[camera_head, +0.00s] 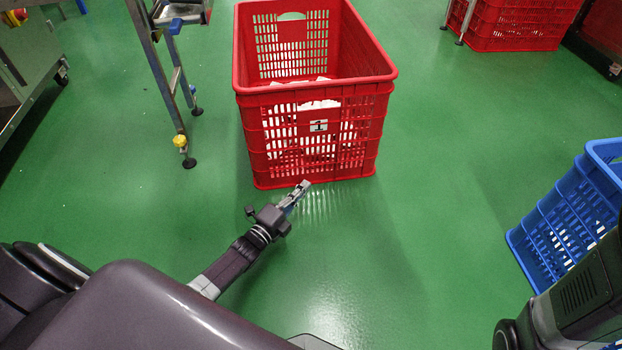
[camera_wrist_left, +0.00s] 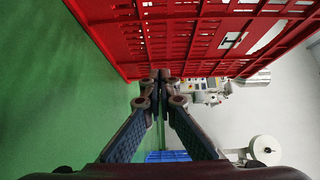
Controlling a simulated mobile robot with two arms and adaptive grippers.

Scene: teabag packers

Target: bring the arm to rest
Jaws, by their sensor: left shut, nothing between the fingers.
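My left gripper (camera_head: 302,188) is shut and empty. In the head view it reaches up and right from the lower left, and its tip shows just in front of the lower edge of the red crate (camera_head: 262,135). In the left wrist view the closed fingers (camera_wrist_left: 160,76) meet at the middle, with the red crate (camera_wrist_left: 110,30) filling the top of the picture. I cannot tell whether the fingertips touch the crate. Part of my right arm shows at the lower right of the head view, but its gripper is not visible.
The red crate has a label "1" and white items inside. A blue crate (camera_head: 530,235) stands at the right. Another red crate (camera_head: 520,22) is at the back right. A metal stand (camera_head: 165,75) is left of the near red crate. Green floor (camera_head: 435,130) is clear between the crates.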

